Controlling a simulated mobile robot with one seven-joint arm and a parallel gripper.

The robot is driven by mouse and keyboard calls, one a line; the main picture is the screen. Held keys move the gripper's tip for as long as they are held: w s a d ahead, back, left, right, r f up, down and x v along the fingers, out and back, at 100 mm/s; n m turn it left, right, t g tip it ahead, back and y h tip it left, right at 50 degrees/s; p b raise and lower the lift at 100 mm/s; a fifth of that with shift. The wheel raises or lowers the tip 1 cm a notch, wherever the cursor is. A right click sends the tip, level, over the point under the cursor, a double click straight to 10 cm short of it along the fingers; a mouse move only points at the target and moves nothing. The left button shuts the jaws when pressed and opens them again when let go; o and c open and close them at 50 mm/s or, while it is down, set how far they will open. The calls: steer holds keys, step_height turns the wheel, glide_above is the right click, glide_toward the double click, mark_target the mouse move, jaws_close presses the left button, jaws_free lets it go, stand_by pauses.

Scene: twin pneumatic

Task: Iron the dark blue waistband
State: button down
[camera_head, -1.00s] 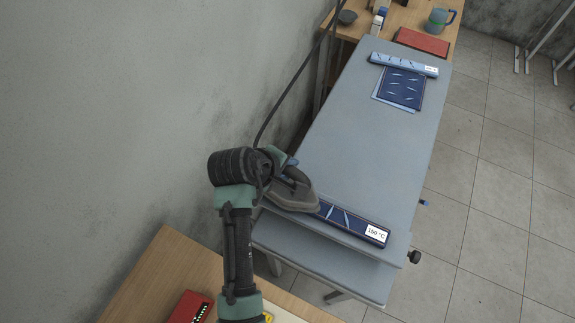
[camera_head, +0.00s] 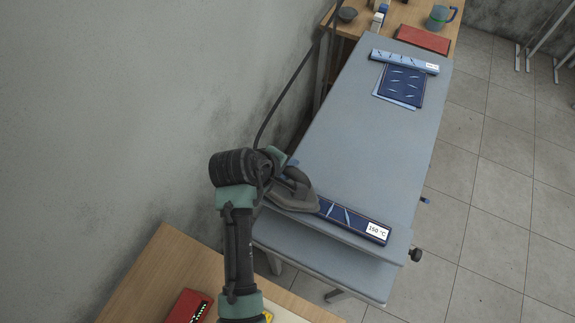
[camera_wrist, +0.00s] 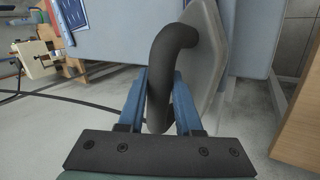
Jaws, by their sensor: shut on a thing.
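The dark blue waistband (camera_head: 351,220) lies along the near end of the grey ironing board (camera_head: 345,137), with light creases and a white "150 °C" label at its right end. My gripper (camera_wrist: 160,104) is shut on the black handle of the iron (camera_head: 295,193); the iron's grey body also shows in the wrist view (camera_wrist: 209,60). In the head view the iron is at the waistband's left end and hides that part. I cannot tell whether its soleplate touches the cloth. The gripper's fingers are mostly hidden in the head view.
At the board's far end lie a light blue band (camera_head: 404,62) with a label and a dark blue creased piece (camera_head: 402,86). A black hose (camera_head: 290,100) runs up beside the wall. A wooden table (camera_head: 170,275) with a red item (camera_head: 187,306) stands near left.

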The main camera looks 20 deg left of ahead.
mark_target(298, 174)
steer(key=shift+w, duration=0.15)
steer(key=shift+r, duration=0.1)
steer(key=shift+d+p, duration=0.85)
steer(key=shift+d, duration=0.7)
steer(key=shift+s+d+p, duration=0.15)
steer(key=shift+d+p, duration=0.35)
steer(key=shift+d, duration=0.55)
steer(key=shift+s+d+p, duration=0.1)
steer(key=shift+d+p, duration=0.4)
steer(key=shift+d, duration=0.55)
steer(key=d+p, duration=0.3)
steer(key=d, duration=0.7)
steer(key=shift+s+d+f, duration=0.2)
steer(key=shift+a, duration=0.15)
steer(key=a, duration=0.7)
steer(key=shift+w, duration=0.2)
